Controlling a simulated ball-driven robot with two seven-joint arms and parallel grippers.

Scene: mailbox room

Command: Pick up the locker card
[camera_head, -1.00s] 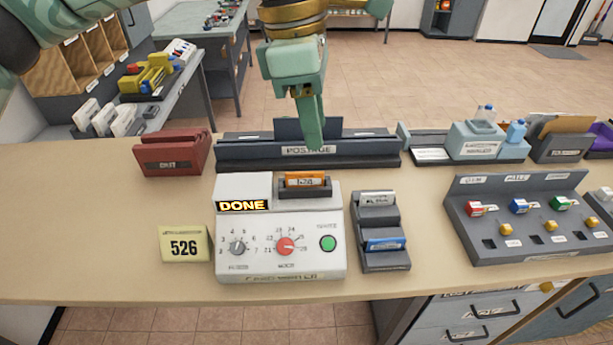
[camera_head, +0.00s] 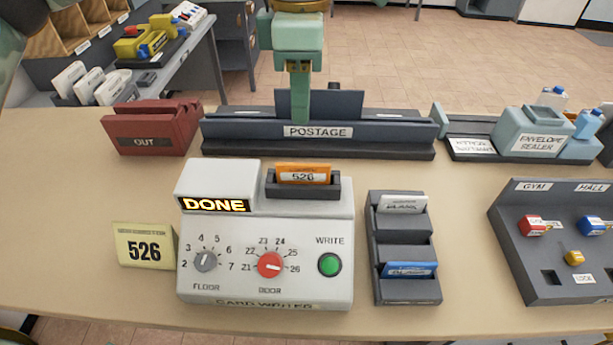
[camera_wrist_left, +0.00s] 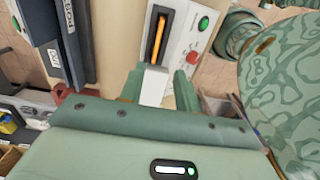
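The orange locker card (camera_head: 303,173), marked 526, stands upright in the dark slot on top of the white card writer (camera_head: 264,240). The writer's display reads DONE. In the left wrist view the card (camera_wrist_left: 158,38) shows as a thin orange strip beyond the fingers. My left gripper (camera_head: 300,105) points down above and behind the card, in front of the postage rack. In the left wrist view its two fingers (camera_wrist_left: 159,86) are apart with nothing between them, so it is open and empty. My right gripper is not in view.
A yellow sign (camera_head: 146,245) reading 526 stands left of the writer. A grey card rack (camera_head: 405,248) stands at its right. The postage rack (camera_head: 318,133) and red OUT tray (camera_head: 150,128) stand behind. A key panel (camera_head: 560,240) is far right.

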